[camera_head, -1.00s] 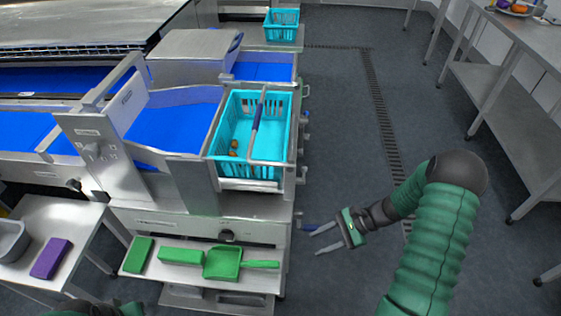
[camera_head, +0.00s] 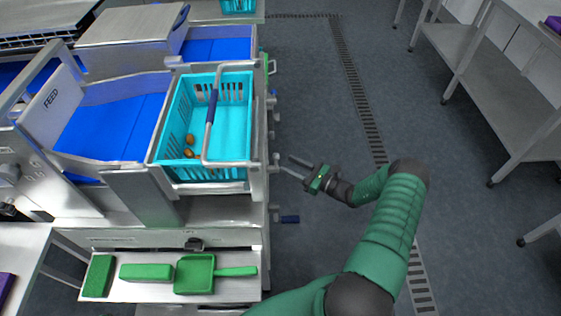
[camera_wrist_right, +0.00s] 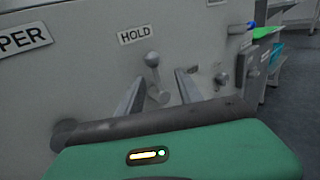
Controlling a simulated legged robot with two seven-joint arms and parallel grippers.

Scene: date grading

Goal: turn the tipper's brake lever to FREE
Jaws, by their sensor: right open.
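The brake lever (camera_wrist_right: 153,75) shows in the right wrist view as a short grey lever with a ball knob. It stands nearly upright, its knob just below the HOLD label (camera_wrist_right: 135,34) on the grey side panel. No FREE label shows. My right gripper (camera_wrist_right: 158,97) is open, with one finger on each side of the lever in that picture; I see no clear contact. In the head view, the right gripper (camera_head: 287,165) points left at the side of the tipper (camera_head: 258,185), which carries a cyan crate (camera_head: 235,125). My left gripper is not in view.
Green cleaning tools, including a dustpan (camera_head: 195,274), lie on a low shelf. A steel table (camera_head: 500,60) stands at the right, with open floor (camera_head: 310,100) between it and the machine.

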